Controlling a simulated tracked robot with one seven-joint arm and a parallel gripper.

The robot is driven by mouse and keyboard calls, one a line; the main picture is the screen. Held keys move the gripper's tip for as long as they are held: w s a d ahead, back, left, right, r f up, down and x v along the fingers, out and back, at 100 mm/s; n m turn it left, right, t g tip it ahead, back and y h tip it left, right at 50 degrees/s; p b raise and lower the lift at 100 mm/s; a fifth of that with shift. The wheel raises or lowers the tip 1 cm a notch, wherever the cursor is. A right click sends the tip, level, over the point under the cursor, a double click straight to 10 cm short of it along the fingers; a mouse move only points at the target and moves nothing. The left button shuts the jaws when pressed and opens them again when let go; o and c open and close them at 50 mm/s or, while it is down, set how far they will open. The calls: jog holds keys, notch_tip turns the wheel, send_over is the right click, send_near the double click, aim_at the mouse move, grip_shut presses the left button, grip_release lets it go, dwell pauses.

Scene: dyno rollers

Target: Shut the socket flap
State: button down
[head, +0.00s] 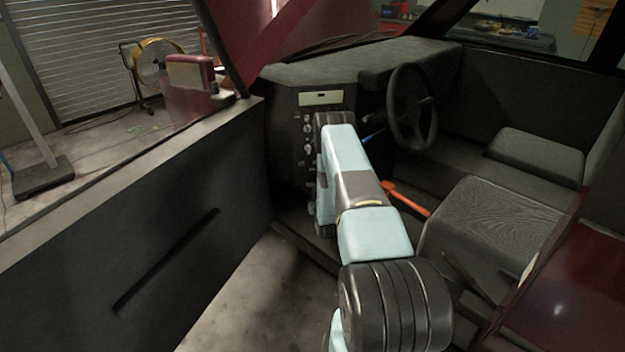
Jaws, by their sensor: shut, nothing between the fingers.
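My arm reaches through the open side of a vehicle cabin toward the centre console (285,130) below the dashboard. The far end of my arm sits right in front of the console's lower right part. My gripper is hidden behind my own arm links, so its fingers do not show. A column of small round knobs or sockets (308,128) runs down the console face, just left of my arm. I cannot make out the socket flap or tell how far open it is; it is too small or covered by my arm.
A steering wheel (410,107) stands right of my arm, with an orange-red lever (408,198) below it. A grey seat (490,235) is at the right. The dark door panel (140,235) bounds the left. Bare floor shows between door and arm.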

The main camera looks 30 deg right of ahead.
aim_at(315, 187)
jog(key=shift+s+r, duration=0.2)
jog(key=shift+r, duration=1.1)
jog(key=shift+w+r, duration=0.3)
jog(key=shift+w+d, duration=0.1)
jog(key=shift+w, duration=0.15)
jog(key=shift+w+d, duration=0.15)
jog(key=shift+w, duration=0.35)
jog(key=shift+r, duration=0.1)
jog(key=v, duration=0.8)
dwell(0.9)
